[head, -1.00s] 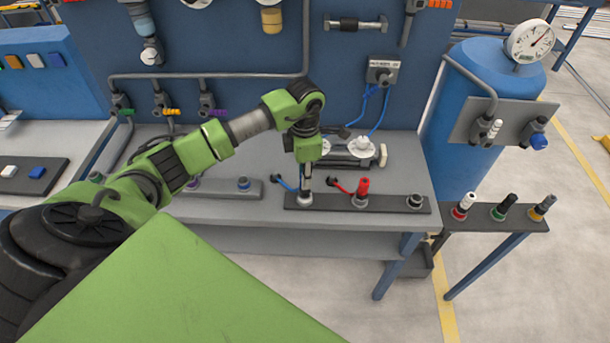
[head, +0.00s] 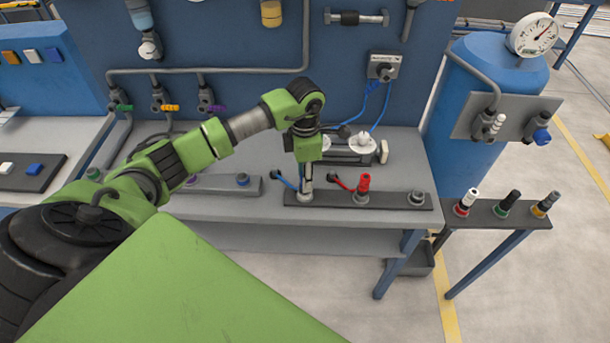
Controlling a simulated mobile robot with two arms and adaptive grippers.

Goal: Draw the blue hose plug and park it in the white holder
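My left gripper (head: 306,182) points straight down over the left socket (head: 304,198) of the dark bar on the bench. A short blue hose end (head: 284,182) reaches from the left to the spot under the gripper. The blue plug itself is mostly hidden there, and I cannot tell whether the fingers are shut on it. A red plug (head: 364,184) stands upright in the middle socket. The right socket (head: 416,198) holds no plug. I cannot tell for sure which holder is the white one. My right gripper is not in view.
A blue tank (head: 490,90) stands beyond the bench's right end.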

